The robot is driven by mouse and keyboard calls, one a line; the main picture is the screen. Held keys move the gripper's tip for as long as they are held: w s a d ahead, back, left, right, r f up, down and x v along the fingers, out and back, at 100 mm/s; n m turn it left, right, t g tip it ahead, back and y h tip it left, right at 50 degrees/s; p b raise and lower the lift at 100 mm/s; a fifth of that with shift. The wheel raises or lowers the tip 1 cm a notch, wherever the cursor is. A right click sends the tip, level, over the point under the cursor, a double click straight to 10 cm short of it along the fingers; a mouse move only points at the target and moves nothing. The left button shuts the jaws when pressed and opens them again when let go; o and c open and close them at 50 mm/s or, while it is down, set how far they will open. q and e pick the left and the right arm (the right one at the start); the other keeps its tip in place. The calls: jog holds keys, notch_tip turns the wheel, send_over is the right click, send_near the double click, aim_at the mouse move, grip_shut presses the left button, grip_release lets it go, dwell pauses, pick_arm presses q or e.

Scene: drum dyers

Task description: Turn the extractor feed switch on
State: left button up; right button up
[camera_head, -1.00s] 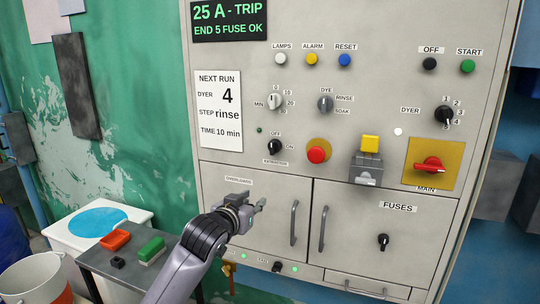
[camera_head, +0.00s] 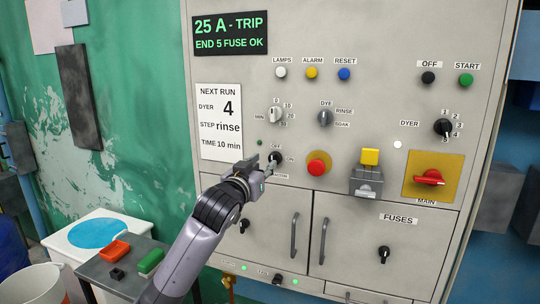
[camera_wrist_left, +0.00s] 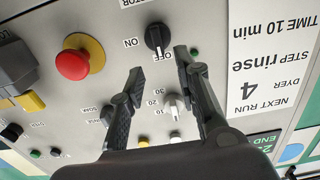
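The extractor switch is a round black knob (camera_head: 276,157) on the grey panel, labelled OFF above and ON at its right. In the left wrist view the knob (camera_wrist_left: 158,39) shows whole, and its pale mark appears to point toward OFF. My left gripper (camera_head: 266,167) is just in front of the knob in the head view and partly covers its label. In the left wrist view the gripper (camera_wrist_left: 160,62) is open, its two fingers apart and empty. The knob lies just beyond the gap between the fingertips; contact cannot be made out. My right gripper is not in view.
A red push button (camera_head: 317,167) is right of the switch, with a yellow-topped box (camera_head: 367,174) beyond it. The minutes knob (camera_head: 275,115) is above. Door handles (camera_head: 294,236) stick out below. A small table (camera_head: 121,283) stands lower left.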

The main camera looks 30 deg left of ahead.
aim_at(272, 156)
pick_arm(q)
jog(key=p+x, duration=0.1)
jog(key=x, duration=0.5)
jog(key=shift+c, duration=0.4)
grip_shut()
